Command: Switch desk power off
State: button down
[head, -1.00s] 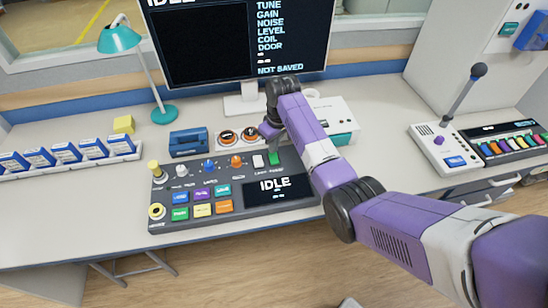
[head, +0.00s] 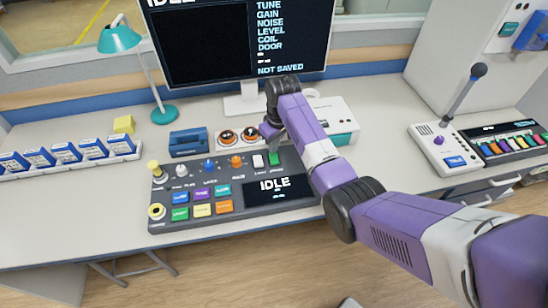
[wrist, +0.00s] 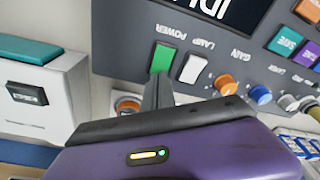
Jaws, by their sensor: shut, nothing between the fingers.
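The desk console (head: 232,213) is dark grey and shows IDLE on its small screen. Its green POWER rocker switch (head: 273,158) sits at the upper right, beside the white LAMP rocker (head: 258,159). In the wrist view the green POWER switch (wrist: 162,58) and the white LAMP switch (wrist: 193,68) stand side by side with their labels readable. My gripper (wrist: 158,84) is shut and empty, its fingertips right by the near end of the green switch; I cannot tell whether they touch. In the head view my gripper (head: 270,137) is over the console's back edge, partly hidden by my wrist.
Coloured knobs (head: 208,165) and buttons (head: 202,210) fill the console's left. A monitor (head: 240,45) stands behind.

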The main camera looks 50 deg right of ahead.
jog(key=shift+f+b, duration=0.45)
jog(key=shift+f, duration=0.45)
dwell(0.7)
jog(key=shift+r, duration=0.1)
notch_tip(320, 180, up, 7)
jog(key=p, duration=0.7)
dwell(0.5)
